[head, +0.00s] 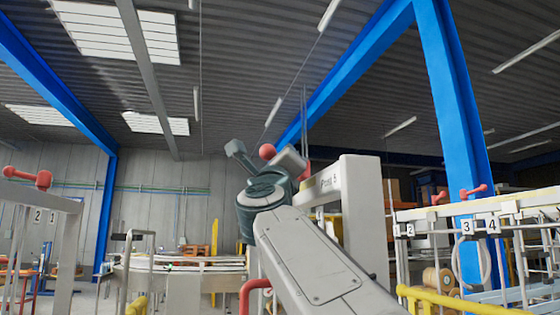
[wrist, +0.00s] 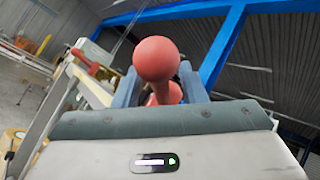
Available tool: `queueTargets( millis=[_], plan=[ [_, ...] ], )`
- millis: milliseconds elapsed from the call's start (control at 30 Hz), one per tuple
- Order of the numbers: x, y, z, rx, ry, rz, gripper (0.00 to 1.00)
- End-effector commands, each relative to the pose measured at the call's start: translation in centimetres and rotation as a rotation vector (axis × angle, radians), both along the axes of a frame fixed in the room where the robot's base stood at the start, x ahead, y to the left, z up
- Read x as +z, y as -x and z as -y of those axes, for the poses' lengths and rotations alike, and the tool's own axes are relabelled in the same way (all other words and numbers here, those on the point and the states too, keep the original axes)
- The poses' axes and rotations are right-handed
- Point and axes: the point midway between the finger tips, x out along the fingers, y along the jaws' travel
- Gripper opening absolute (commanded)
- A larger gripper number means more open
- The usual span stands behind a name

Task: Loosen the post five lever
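The post five lever is red with a round knob (head: 267,151); in the wrist view its knob (wrist: 157,59) looms large in the centre, with more red behind it. The lever is on a pale frame post (head: 357,205) marked "Post 5". My gripper (head: 262,157) is up at the lever, with its fingers apart. In the wrist view the grey-blue fingers (wrist: 160,88) stand on either side of the lever. In the head view a gap shows between the left finger and the knob. The lever's base is hidden behind my gripper.
Another red lever (head: 42,180) tops the left frame, with number tags 2 and 1. A red lever (head: 473,191) sits on the right rail near tags 3 and 4. A yellow rail (head: 460,303) and a blue column (head: 455,110) stand at right. A conveyor (head: 185,265) lies behind at left.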

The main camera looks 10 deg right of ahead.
Motion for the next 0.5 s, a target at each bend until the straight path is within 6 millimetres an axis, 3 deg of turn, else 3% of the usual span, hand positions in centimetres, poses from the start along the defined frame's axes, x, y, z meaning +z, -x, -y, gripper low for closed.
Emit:
queueTargets(
  millis=[167, 500],
  plan=[
    [-1.5, 1.5, -0.6, 0.002, 0.000, 0.002, 0.38],
    [-6.1, 7.3, -2.8, 0.003, 0.001, 0.001, 0.38]
  ],
)
